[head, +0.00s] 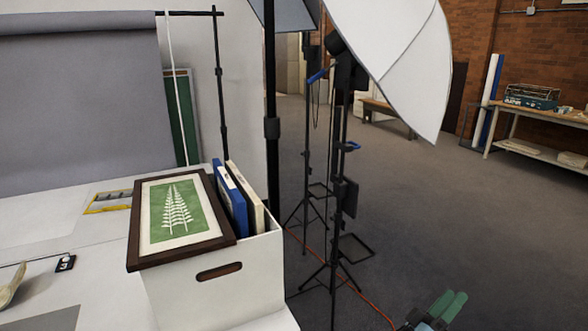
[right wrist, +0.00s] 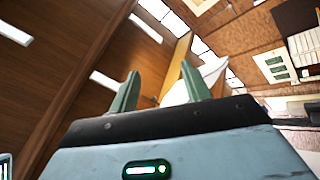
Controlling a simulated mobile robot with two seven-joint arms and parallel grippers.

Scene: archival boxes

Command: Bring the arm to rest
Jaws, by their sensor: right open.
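My right gripper (head: 446,306) shows at the bottom right edge of the head view, low over the dark floor and well to the right of the white archival box (head: 225,292). In the right wrist view my right gripper (right wrist: 160,88) has its two green fingers apart, with nothing between them. My left gripper does not show. A dark-framed fern print (head: 178,212) lies tilted across the top of the box. A blue binder (head: 231,200) and a cream one (head: 245,197) stand in the box behind it.
The box sits on a white table (head: 100,290) at the left. Black light stands (head: 340,200) and a white umbrella (head: 400,60) rise right of the table. An orange cable (head: 350,280) crosses the floor. A workbench (head: 540,117) stands far right. The floor between is open.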

